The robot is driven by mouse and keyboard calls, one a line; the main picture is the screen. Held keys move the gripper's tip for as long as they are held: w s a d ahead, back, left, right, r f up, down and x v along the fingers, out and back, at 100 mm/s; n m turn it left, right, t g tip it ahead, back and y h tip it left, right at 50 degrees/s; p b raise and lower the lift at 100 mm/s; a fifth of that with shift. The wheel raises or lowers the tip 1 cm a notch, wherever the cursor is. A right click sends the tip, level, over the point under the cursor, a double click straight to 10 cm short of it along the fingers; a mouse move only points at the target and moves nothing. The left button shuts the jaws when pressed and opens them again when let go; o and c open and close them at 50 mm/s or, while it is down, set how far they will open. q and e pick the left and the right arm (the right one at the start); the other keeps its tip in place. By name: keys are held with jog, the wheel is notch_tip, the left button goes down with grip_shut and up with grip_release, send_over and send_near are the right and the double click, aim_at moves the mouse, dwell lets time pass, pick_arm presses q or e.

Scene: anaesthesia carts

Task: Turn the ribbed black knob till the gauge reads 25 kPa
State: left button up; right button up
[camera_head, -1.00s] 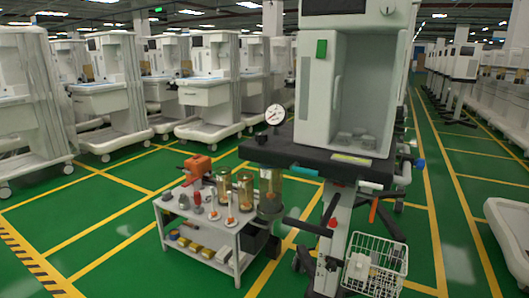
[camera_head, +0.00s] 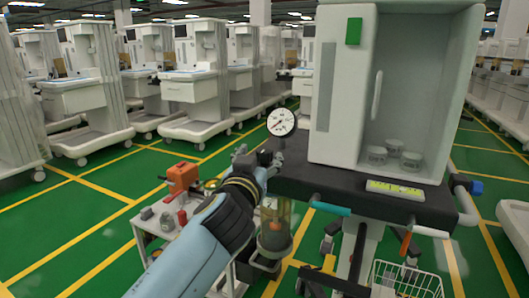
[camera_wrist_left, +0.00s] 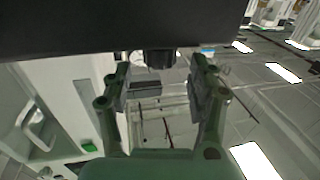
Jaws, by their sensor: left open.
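The round white gauge (camera_head: 282,122) stands above the left end of the dark shelf in the head view. Its dial faces me, but its figures are too small to read. A dark knob (camera_head: 277,158) shows below the gauge, partly hidden by my left gripper (camera_head: 264,161), which reaches it from the left. In the left wrist view, the ribbed black knob (camera_wrist_left: 160,58) sits beneath a dark slab, ahead of and between the fingertips of my left gripper (camera_wrist_left: 163,80). The fingers are open and apart; I cannot tell whether either touches the knob. My right gripper is out of view.
The dark shelf (camera_head: 340,190) carries the white cabinet (camera_head: 330,80) close to the gripper. A glass jar (camera_head: 275,225) hangs below the shelf. A small white cart (camera_head: 150,225) with an orange tool (camera_head: 182,177) stands behind my arm. A wire basket (camera_head: 408,280) is lower right.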

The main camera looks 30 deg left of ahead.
aim_at(263, 155)
pick_arm(q)
jog(key=shift+x, duration=2.35)
jog(key=shift+f, duration=0.1)
grip_shut()
